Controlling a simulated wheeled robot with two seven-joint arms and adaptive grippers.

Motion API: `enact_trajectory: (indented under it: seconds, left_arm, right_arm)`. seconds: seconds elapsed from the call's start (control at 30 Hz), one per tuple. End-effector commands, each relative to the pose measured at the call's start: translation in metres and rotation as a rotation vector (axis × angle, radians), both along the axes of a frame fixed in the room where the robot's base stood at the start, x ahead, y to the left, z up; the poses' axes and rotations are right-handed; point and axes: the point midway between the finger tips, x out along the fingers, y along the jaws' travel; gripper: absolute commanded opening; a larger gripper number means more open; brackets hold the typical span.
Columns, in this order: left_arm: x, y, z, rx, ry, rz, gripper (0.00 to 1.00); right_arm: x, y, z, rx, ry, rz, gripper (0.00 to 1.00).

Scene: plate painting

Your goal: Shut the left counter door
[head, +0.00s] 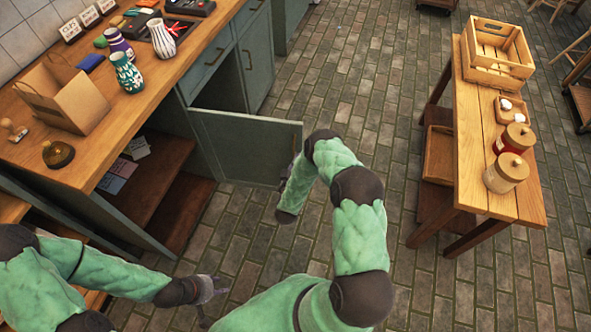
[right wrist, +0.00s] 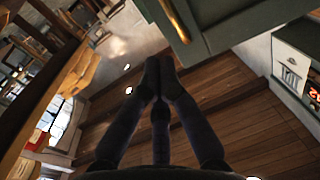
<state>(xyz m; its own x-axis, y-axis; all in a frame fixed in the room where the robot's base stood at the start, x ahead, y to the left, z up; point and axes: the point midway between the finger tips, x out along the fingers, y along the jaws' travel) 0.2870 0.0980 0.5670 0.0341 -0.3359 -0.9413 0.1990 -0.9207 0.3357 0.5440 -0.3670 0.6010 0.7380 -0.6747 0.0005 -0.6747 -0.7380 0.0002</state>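The left counter door (head: 245,147), a flat green panel, stands swung out from the counter, with the dark cupboard opening behind it. In the right wrist view a green panel (right wrist: 235,22) with a brass handle (right wrist: 174,18) fills the upper part. My right gripper (right wrist: 158,64) has its dark fingers together with nothing visible between them, just below the handle; I cannot tell whether it touches. In the head view my right arm bends beside the door's free edge, and its gripper is mostly hidden. My left gripper (head: 208,298) is empty, fingers apart, low in front of the counter.
The wooden counter top (head: 165,75) holds vases, a paper bag (head: 65,95) and tools. Open shelves (head: 160,180) lie below it, left of the door. A wooden side table (head: 480,150) with a crate (head: 497,55) and jars stands at right. Brick floor between is clear.

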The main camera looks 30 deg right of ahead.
Motion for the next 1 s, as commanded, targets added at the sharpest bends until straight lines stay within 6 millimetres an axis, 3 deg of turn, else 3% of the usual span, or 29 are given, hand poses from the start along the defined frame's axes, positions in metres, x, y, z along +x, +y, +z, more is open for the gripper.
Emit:
enact_trajectory:
  seconds: [0.4,1.0]
  left_arm:
    - [0.000,0.000,-0.029,0.000,0.000,0.000,0.40]
    - [0.000,0.000,-0.032,0.000,0.000,0.000,0.40]
  right_arm:
    - [0.049,-0.045,-0.002,-0.001,-0.001,0.000,0.00]
    - [0.056,-0.053,0.000,0.001,0.001,0.001,0.00]
